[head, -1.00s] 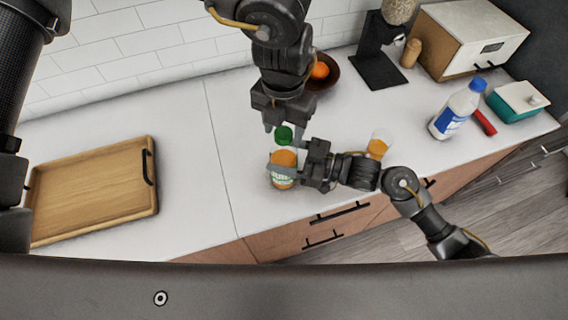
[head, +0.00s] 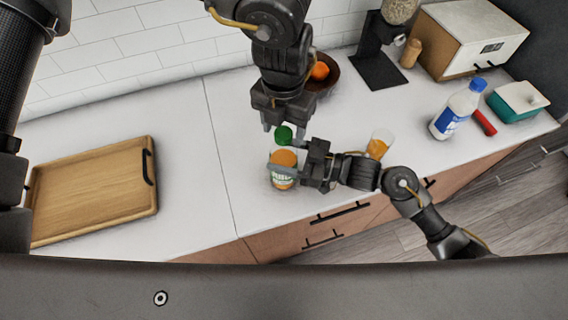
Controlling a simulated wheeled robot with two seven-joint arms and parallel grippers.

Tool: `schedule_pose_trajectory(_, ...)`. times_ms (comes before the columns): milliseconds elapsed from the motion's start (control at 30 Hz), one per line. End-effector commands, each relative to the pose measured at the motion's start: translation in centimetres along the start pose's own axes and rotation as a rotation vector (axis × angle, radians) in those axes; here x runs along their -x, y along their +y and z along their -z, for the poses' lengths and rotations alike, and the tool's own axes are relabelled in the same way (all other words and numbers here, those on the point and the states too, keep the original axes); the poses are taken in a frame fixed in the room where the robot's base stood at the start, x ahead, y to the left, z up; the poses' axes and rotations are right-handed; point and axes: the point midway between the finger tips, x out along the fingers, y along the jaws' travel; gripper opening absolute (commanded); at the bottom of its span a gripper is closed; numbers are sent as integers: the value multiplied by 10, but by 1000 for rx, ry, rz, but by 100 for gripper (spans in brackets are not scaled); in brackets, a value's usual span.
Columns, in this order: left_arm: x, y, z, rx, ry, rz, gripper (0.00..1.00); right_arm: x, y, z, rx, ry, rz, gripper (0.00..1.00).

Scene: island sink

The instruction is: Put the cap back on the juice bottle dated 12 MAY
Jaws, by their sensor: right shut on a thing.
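The juice bottle (head: 284,158) stands upright on the counter, orange with a pale label. Its date is too small to read. My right gripper (head: 284,170) is shut on the bottle from the right side. The green cap (head: 283,134) is at the bottle's mouth end. I cannot tell whether it is fully seated on the neck. My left gripper (head: 284,133), reaching down from the top of the head view, is open, with its fingers on either side of the cap.
A wooden tray (head: 151,205) lies at left. A fruit bowl (head: 328,82) is behind. A blue-capped bottle (head: 456,111), red object (head: 484,122) and teal container (head: 514,108) are at right.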

Motion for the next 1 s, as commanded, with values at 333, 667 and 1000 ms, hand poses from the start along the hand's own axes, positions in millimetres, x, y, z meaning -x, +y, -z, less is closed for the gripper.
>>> schedule_pose_trajectory(333,4,0,0,0,-1,1,60,0,0,0,0,0,0,0)
schedule_pose_trajectory(667,62,0,-1,1,-5,1,60,0,0,0,0,0,0,0)
schedule_pose_trajectory(1000,113,0,-1,1,-1,0,60,0,0,0,0,0,0,0)
